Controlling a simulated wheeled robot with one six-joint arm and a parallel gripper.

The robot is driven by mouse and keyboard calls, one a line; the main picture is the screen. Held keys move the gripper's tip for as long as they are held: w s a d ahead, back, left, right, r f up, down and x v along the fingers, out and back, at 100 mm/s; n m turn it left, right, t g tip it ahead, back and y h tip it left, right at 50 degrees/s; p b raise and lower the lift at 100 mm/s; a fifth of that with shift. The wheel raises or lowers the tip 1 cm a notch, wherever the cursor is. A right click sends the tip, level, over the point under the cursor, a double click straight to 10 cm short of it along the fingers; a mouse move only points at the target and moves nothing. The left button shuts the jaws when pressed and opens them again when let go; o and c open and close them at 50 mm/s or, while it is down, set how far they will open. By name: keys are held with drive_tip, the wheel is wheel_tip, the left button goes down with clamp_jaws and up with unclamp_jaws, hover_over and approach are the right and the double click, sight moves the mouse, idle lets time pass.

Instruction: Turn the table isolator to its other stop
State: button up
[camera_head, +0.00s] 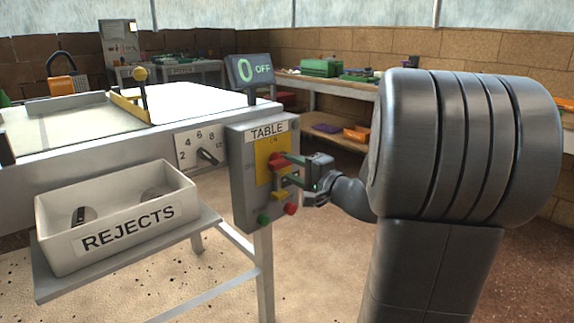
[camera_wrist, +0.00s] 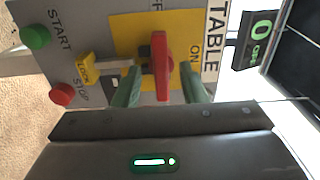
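The isolator's red handle (camera_wrist: 161,65) lies crosswise on a yellow plate (camera_wrist: 125,45), in line with the OFF mark; the ON mark is above it on the panel. In the head view the handle (camera_head: 280,161) is partly covered by my gripper (camera_head: 287,170). In the wrist view the green fingers of my gripper (camera_wrist: 161,88) stand on either side of the handle, with gaps showing, so it is open. A yellow LOCK piece (camera_wrist: 87,70) on a grey bar sits below the handle. The display (camera_head: 250,70) reads 0 OFF.
The TABLE box (camera_head: 240,190) also carries a green START button (camera_wrist: 36,37) and a red STOP button (camera_wrist: 62,94). A numbered dial (camera_head: 208,155) is left of it. A REJECTS bin (camera_head: 60,250) stands on a shelf. The floor to the right is open.

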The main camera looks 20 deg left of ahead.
sight(281, 164)
drive_tip(key=p+v, duration=0.2)
drive_tip(key=v, duration=0.9)
drive_tip(key=shift+a, duration=0.1)
drive_tip(key=b+x, duration=0.3)
drive_tip(key=x, duration=1)
drive_tip(key=shift+w+a, duration=0.15)
drive_tip(key=shift+a, duration=0.2)
